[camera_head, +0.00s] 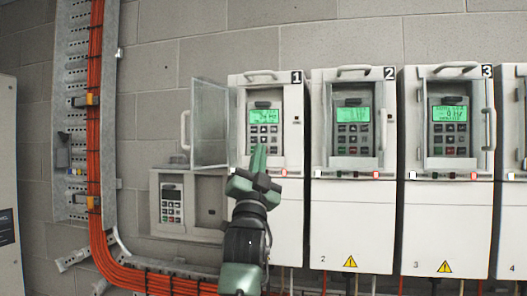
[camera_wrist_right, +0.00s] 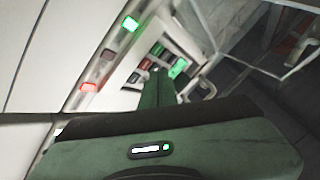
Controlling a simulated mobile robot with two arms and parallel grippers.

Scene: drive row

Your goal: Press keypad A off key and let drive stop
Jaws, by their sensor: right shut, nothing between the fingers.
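Drive 1 (camera_head: 237,185) is a white cabinet with its clear door (camera_head: 209,122) swung open to the left. Its keypad (camera_head: 264,135) has a lit green screen (camera_head: 264,116) and rows of small keys. Which keypad is A, I cannot read. My right gripper (camera_head: 258,155) is shut and empty, its fingertips in front of the lower part of drive 1's keypad and covering some keys. In the right wrist view the shut fingers (camera_wrist_right: 156,78) point at the keypad (camera_wrist_right: 138,78); touching or apart, I cannot tell. My left gripper is not in view.
Drive 2 (camera_head: 350,220) and drive 3 (camera_head: 440,220) stand to the right, with green screens. A grey box with a small keypad (camera_head: 171,200) is on the wall to the left. Orange cables (camera_head: 95,130) run down a metal tray.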

